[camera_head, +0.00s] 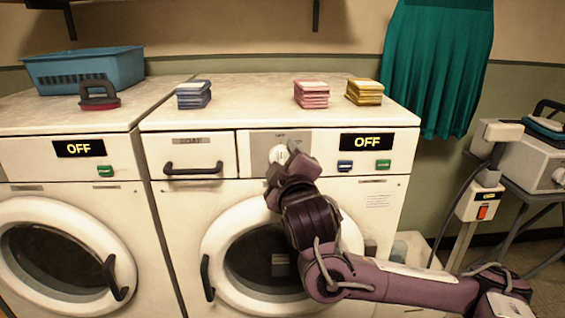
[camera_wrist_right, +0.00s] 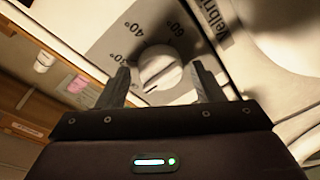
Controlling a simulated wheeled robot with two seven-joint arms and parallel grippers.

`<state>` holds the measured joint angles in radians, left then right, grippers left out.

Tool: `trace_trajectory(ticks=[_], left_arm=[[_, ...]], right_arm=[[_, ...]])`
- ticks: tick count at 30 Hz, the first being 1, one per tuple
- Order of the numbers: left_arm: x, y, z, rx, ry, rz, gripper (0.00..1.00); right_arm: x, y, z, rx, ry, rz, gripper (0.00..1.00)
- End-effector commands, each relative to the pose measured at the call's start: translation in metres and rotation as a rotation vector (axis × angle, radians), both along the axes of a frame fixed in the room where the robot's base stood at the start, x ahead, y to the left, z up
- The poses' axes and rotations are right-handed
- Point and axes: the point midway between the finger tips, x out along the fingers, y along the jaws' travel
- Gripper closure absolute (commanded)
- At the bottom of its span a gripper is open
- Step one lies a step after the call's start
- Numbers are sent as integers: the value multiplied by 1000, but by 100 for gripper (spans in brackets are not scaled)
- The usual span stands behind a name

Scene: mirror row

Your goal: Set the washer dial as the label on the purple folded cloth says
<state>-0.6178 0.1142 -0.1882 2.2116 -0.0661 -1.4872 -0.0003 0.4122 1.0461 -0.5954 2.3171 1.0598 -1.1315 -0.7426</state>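The washer dial (camera_head: 278,154) is a white knob on a grey panel of the middle washer (camera_head: 225,236), whose display (camera_head: 367,142) reads OFF. My right gripper (camera_head: 284,162) is in front of it. In the right wrist view the dial (camera_wrist_right: 160,72) is between my open fingers (camera_wrist_right: 163,84), with gaps on both sides. Marks reading 40° and 60° show around it. Folded cloths on the washer top are blue (camera_head: 194,96), pink (camera_head: 311,95) and yellow (camera_head: 364,92); none looks clearly purple. Their labels are too small to read. My left gripper is out of view.
A second washer (camera_head: 50,170), also reading OFF, stands at left, with a blue basket (camera_head: 85,72) and an iron-like object (camera_head: 99,95) on top. A green cloth (camera_head: 437,65) hangs at right. The middle washer's top is clear at its front.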

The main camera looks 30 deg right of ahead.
Motion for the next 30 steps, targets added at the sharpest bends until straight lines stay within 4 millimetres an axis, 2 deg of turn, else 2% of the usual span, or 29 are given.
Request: trace_trajectory(ticks=[1, 6, 9, 20, 30], left_arm=[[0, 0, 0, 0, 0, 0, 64], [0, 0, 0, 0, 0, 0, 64], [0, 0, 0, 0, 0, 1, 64], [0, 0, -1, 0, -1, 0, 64], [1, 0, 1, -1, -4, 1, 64]], right_arm=[[0, 0, 0, 0, 0, 0, 46], [0, 0, 0, 0, 0, 0, 69], [0, 0, 0, 0, 0, 0, 79], [0, 0, -2, 65, -36, 0, 79], [0, 0, -3, 294, -172, -2, 79]])
